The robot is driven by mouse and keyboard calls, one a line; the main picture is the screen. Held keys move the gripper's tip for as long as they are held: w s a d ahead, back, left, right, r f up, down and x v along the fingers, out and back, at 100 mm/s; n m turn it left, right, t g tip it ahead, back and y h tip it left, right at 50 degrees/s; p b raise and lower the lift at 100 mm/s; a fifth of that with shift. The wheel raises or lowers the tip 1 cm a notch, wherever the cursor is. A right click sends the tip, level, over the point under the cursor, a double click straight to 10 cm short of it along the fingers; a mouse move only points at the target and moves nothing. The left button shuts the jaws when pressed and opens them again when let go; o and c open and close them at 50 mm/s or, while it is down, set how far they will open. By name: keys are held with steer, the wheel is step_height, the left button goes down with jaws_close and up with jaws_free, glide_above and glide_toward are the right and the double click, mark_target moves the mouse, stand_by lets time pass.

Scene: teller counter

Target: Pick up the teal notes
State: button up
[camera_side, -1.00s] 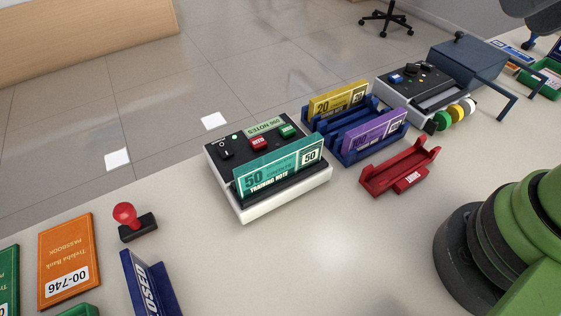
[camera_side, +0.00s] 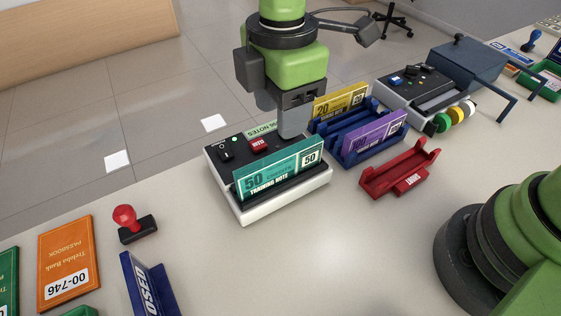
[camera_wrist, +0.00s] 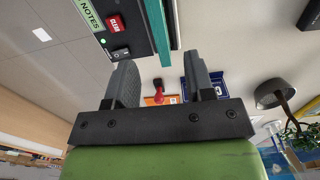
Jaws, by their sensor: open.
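The teal notes (camera_side: 278,170) stand upright along the front of the black-and-white note counter (camera_side: 287,202). In the wrist view the teal notes (camera_wrist: 161,38) show edge-on as a narrow strip at the top. My gripper (camera_side: 287,122) is above the back right part of the counter, behind the notes, with its fingers pointing down. In the wrist view the fingers (camera_wrist: 160,65) are apart with nothing between them, and the strip lies beyond their tips. The side view does not clearly show the gap between the fingers.
A blue rack (camera_side: 352,159) with yellow notes (camera_side: 340,101) and purple notes (camera_side: 373,136) stands close to the right of the counter. A red holder (camera_side: 390,182) is in front of it. A red-handled stamp (camera_side: 126,216) stands to the left.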

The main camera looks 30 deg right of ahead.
mark_target(278, 156)
step_height(278, 156, down, 10)
steer(key=shift+w+a+f, duration=0.15)
jaws_close()
stand_by(0.4)
